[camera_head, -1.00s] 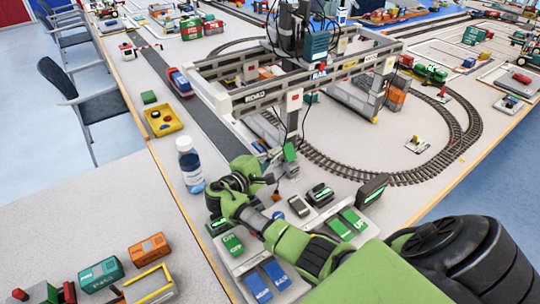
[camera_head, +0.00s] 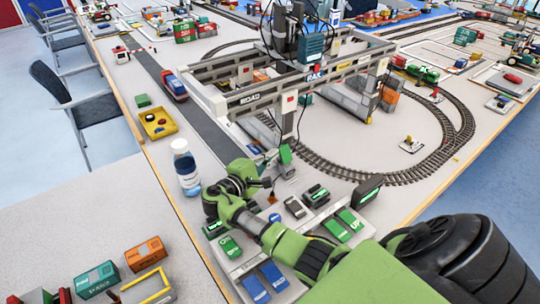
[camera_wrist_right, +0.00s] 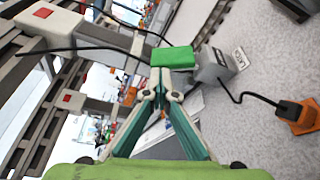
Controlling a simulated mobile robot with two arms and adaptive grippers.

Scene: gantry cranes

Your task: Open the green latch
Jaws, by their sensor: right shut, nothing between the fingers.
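The green latch (camera_head: 285,154) is a small bright green block on a grey box at the foot of the gantry crane, left of the track loop. In the right wrist view the green latch (camera_wrist_right: 173,56) lies right at my fingertips, with the grey box (camera_wrist_right: 214,72) beside it. My right gripper (camera_wrist_right: 160,82) is shut and holds nothing. Its tips touch or nearly touch the latch's near edge; I cannot tell which. In the head view my right gripper (camera_head: 271,160) reaches the latch from the left, partly hidden by my wrist. My left gripper is not in view.
The gantry crane (camera_head: 255,98) stands just behind the latch. A water bottle (camera_head: 185,168) stands left of my right arm. Control panels with green and blue buttons (camera_head: 272,275) lie beneath the arm. A black cable (camera_wrist_right: 242,97) runs to an orange plug base. The floor inside the track loop is fairly clear.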

